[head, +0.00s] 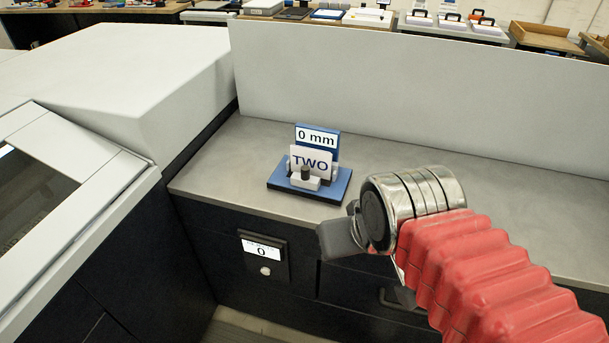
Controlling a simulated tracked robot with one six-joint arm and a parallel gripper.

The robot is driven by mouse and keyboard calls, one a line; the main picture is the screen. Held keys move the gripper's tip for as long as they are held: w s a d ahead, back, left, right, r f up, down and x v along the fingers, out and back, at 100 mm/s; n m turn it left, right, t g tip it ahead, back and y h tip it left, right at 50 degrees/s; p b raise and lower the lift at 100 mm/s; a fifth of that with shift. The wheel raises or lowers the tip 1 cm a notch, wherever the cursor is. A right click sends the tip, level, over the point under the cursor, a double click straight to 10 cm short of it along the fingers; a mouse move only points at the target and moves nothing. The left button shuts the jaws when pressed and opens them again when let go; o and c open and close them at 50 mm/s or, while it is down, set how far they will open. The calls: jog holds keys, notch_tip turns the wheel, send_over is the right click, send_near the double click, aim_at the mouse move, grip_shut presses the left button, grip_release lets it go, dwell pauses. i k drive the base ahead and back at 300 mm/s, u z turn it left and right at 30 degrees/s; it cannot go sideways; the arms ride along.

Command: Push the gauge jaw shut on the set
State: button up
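The gauge (334,190) stands on the grey counter, with a blue base and a blue back plate whose sign (317,136) reads "0 mm". The set (311,162), a white upright piece marked "TWO", stands in front of the back plate. The gauge jaw (305,183), a low white block with a dark round knob, is in front of the set. From this angle I cannot tell whether jaw and set touch. My gripper (338,238) is in front and to the right of the gauge, apart from it in the picture. Its fingers look dark and overlap, so their opening is hidden.
A light machine housing (130,80) stands at the left. A dark box with a "0" display (262,252) is on the counter's front face.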

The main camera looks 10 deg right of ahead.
aim_at(303, 179)
jog(key=k, duration=1.25)
jog(key=u, duration=0.45)
jog(key=i, duration=1.65)
jog(key=u, duration=0.3)
